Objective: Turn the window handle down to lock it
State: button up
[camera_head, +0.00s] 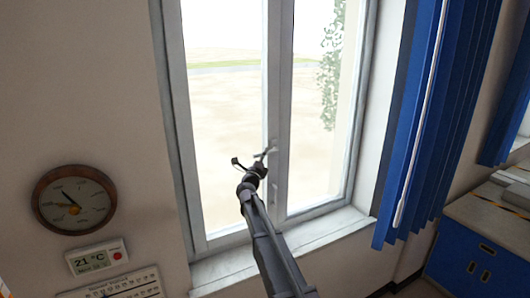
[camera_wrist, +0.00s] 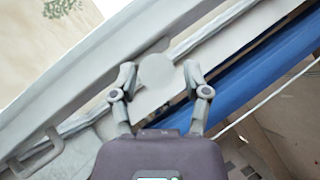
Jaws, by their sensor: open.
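The window (camera_head: 277,100) has a pale grey frame with an upright bar in the middle. A small light grey handle part (camera_head: 272,147) shows on that bar, partly covered by my gripper. My gripper (camera_head: 251,158) is in front of the bar with its fingers spread. In the wrist view my gripper (camera_wrist: 159,80) is open, and a pale round-ended piece (camera_wrist: 155,70) shows between the fingertips. It looks like part of the handle; I cannot tell whether the fingers touch it. The handle's exact angle is unclear.
A grey loop-shaped fitting (camera_wrist: 36,155) sits on the frame at lower left in the wrist view. Blue blinds (camera_head: 425,120) hang right of the window. The sill (camera_head: 290,245) is clear.

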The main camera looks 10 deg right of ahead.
jog(key=shift+w+d+r, duration=0.15)
jog(key=shift+w, duration=0.15)
grip_shut()
jog(key=shift+a, duration=0.2)
